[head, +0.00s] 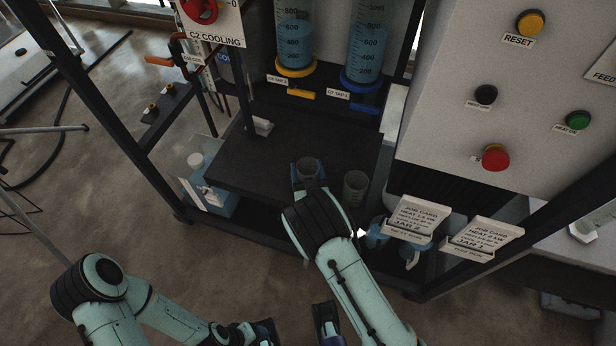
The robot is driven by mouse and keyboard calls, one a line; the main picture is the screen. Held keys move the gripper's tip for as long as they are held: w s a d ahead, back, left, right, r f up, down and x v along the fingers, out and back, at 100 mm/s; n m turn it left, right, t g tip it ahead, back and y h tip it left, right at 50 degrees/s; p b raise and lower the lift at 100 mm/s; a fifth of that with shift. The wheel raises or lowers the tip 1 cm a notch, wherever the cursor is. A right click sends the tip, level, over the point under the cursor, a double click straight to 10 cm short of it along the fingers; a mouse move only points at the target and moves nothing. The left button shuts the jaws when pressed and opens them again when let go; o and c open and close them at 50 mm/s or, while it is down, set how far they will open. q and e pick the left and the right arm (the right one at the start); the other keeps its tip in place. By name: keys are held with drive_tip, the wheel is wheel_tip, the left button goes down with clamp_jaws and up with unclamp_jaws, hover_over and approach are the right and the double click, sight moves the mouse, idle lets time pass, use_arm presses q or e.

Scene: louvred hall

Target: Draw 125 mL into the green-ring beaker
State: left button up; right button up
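Two clear graduated columns stand at the back, one with a yellow tap (306,94) and one with a blue tap (366,108), both with blue liquid. A clear beaker (308,167) is upright at the dark shelf. My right gripper (308,176) has its fingers on both sides of it and looks shut on it. A second clear beaker (355,186) stands to its right, apart. I see no green ring on either beaker; the ring colours and fill levels cannot be told. My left gripper (295,334) is low at the bottom edge, fingers apart and empty, partly cut off.
The dark shelf (260,160) has bare room left of the beakers. Two job cards (414,218) (482,236) and blue jugs (378,236) are at the right. A button panel (520,90) rises at the right. A dark frame post stands at the left.

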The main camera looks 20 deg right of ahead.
drive_tip(key=shift+c, duration=0.6)
